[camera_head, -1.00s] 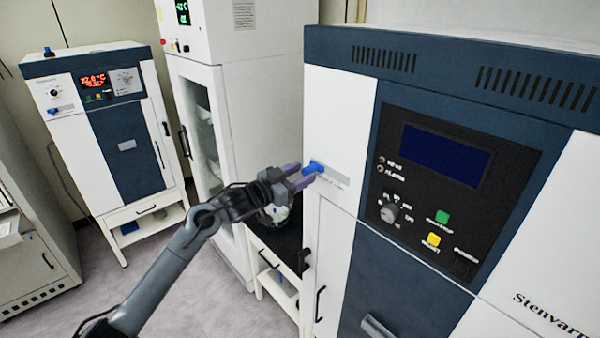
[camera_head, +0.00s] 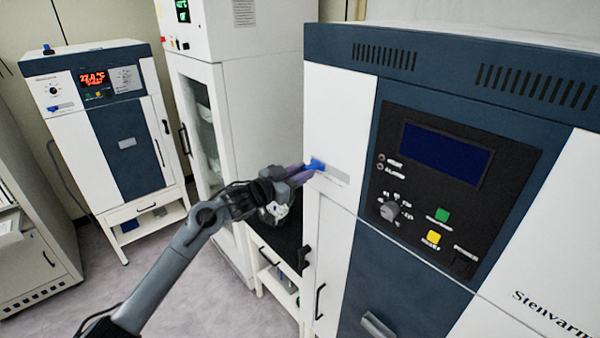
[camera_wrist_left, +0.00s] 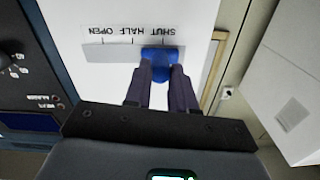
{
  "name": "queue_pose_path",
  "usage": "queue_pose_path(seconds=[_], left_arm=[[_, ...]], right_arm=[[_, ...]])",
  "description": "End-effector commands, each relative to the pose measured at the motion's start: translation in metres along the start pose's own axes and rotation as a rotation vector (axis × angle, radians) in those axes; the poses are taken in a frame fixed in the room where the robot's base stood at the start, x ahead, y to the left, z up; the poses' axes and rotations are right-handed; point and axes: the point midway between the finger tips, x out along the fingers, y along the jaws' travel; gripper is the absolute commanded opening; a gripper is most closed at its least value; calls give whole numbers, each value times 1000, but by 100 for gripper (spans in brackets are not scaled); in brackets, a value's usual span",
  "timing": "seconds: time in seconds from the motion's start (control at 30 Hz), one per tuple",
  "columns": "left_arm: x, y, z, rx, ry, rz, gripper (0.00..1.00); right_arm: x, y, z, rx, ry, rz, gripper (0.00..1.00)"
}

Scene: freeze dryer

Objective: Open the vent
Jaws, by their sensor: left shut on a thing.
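The vent control is a small blue knob (camera_head: 316,164) at the left end of a grey slot plate (camera_head: 332,176) on the white front panel. In the left wrist view, the picture is upside down and the blue knob (camera_wrist_left: 160,53) sits at the end of the slot plate (camera_wrist_left: 108,54) by the SHUT mark. The HALF and OPEN marks lie farther left there. My left gripper (camera_head: 307,170) is shut on the knob. Its dark purple fingers (camera_wrist_left: 162,74) hold the knob from both sides and hide part of it. My right gripper is not in view.
The freeze dryer's dark control panel (camera_head: 445,170) with a dial (camera_head: 390,211) is right of the knob. A tall white cabinet (camera_head: 262,85) stands behind my arm. Another unit (camera_head: 125,150) stands at the far left. Open floor lies beneath my left arm.

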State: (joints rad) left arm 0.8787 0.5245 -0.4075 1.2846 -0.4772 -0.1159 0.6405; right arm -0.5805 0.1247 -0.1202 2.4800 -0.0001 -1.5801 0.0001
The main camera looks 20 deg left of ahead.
Motion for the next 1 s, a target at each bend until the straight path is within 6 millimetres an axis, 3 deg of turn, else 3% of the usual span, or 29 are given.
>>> queue_pose_path(seconds=[0.2,0.33,0.7,0.73,0.9,1.0], left_arm=[[1,49,-8,0,0,9,0],[1,72,-11,-1,0,6,0],[0,82,-13,1,0,7,0],[0,82,-13,1,0,8,26],[0,82,-13,1,0,6,51],[0,81,-13,0,0,5,51]], right_arm=[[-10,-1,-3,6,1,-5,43],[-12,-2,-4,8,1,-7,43],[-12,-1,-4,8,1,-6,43],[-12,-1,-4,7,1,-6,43],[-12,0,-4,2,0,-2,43],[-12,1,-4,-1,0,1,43]])
